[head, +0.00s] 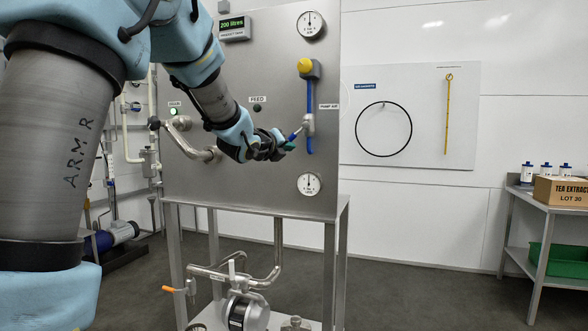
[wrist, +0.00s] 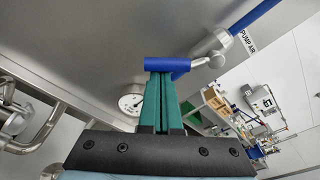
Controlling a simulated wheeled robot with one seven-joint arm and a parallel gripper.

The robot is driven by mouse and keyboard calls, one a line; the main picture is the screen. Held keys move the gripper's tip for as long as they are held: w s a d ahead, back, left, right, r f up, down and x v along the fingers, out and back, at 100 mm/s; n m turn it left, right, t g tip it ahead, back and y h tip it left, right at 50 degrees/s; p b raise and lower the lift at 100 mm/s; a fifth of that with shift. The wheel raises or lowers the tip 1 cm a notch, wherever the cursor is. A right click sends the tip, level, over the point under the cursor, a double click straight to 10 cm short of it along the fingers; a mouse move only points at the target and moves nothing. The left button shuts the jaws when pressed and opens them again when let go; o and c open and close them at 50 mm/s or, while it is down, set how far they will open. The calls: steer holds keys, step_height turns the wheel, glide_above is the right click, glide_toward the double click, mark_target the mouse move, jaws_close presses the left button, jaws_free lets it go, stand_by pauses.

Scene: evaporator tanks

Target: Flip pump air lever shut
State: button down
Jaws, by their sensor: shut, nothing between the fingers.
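The pump air valve (head: 308,124) sits in a vertical blue air line on the steel panel, beside the PUMP AIR label. Its blue lever (head: 295,134) points out to the lower left, across the line. My gripper (head: 287,146) is at the lever's free end. In the wrist view, the blue lever grip (wrist: 168,64) lies across the tips of my green fingers (wrist: 160,76). The fingers are shut together with nothing between them. The tips look against the grip or very close to it; contact cannot be told for sure. The silver valve body (wrist: 212,46) shows to the right.
A yellow knob (head: 305,65) is above the valve and a round gauge (head: 309,184) is below it. A bent steel pipe (head: 198,152) with a black-knobbed handle sticks out left of my gripper. A steel table (head: 548,203) stands far right. Floor between is clear.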

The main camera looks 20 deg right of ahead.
steer(key=shift+w+a+r+m+t+y+b, duration=0.2)
steer(key=shift+w+a+r+m+b, duration=0.15)
steer(key=shift+r+m+b, duration=0.6)
steer(key=shift+w+a+r+m+t+y+b, duration=0.1)
steer(key=shift+w+a+r+m+y+b, duration=0.3)
steer(key=shift+m+b, duration=1.05)
steer(key=shift+w+a+r+m+t+b, duration=0.1)
steer(key=shift+w+a+r+m+b, duration=0.15)
steer(key=shift+r+m+b, duration=0.75)
steer(key=shift+f+m, duration=0.15)
steer(key=shift+m, duration=0.15)
steer(key=shift+f, duration=0.1)
steer(key=s+a+f+b, duration=0.2)
steer(key=s+a+b, duration=0.2)
steer(key=s+a, duration=0.2)
steer(key=shift+s+f, duration=0.25)
steer(key=shift+s, duration=0.1)
steer(key=shift+a, duration=0.15)
